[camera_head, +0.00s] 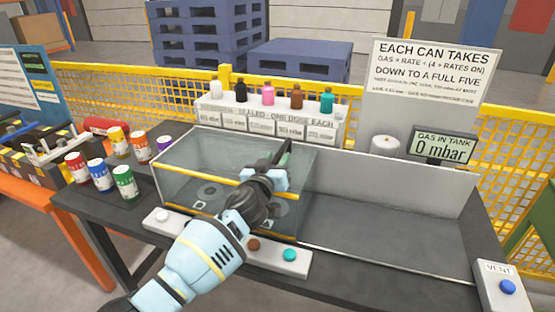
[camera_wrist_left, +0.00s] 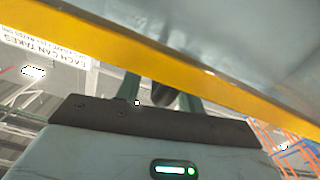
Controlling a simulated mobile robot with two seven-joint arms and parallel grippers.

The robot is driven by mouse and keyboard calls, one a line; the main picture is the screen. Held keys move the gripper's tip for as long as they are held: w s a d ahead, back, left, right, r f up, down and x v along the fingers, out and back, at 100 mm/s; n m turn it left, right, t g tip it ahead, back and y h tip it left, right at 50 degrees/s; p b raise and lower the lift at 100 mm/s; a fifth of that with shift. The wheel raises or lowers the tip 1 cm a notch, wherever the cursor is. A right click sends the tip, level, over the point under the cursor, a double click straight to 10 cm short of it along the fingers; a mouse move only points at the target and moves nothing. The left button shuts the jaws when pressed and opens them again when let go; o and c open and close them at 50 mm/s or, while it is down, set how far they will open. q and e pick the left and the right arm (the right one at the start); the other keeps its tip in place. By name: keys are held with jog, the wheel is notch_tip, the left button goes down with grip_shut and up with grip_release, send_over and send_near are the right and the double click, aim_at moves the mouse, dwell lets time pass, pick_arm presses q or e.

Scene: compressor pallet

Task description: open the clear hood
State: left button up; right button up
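The clear hood (camera_head: 185,157) is a see-through box with yellow edges on the dark bench, left of the middle. Round dark plates show through its panes. My left gripper (camera_head: 284,158) is at the hood's right part, its arm reaching across from the front. In the left wrist view a yellow edge bar (camera_wrist_left: 175,75) crosses close in front of the gripper and hides its fingertips. The two green fingers stand apart, with a dark rounded thing between them that I cannot identify. I cannot tell whether the hood touches the gripper. My right gripper is not in view.
A front strip carries a brown button (camera_head: 254,244) and a teal button (camera_head: 290,255). Several coloured cans, including a green can (camera_head: 124,182), stand to the left. Bottles line a rack (camera_head: 270,124) behind. The tray (camera_head: 390,235) at right is empty. A gauge (camera_head: 441,147) reads 0 mbar.

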pick_arm(q)
jog(key=shift+w+d, duration=0.2)
jog(key=shift+w, duration=0.4)
grip_shut()
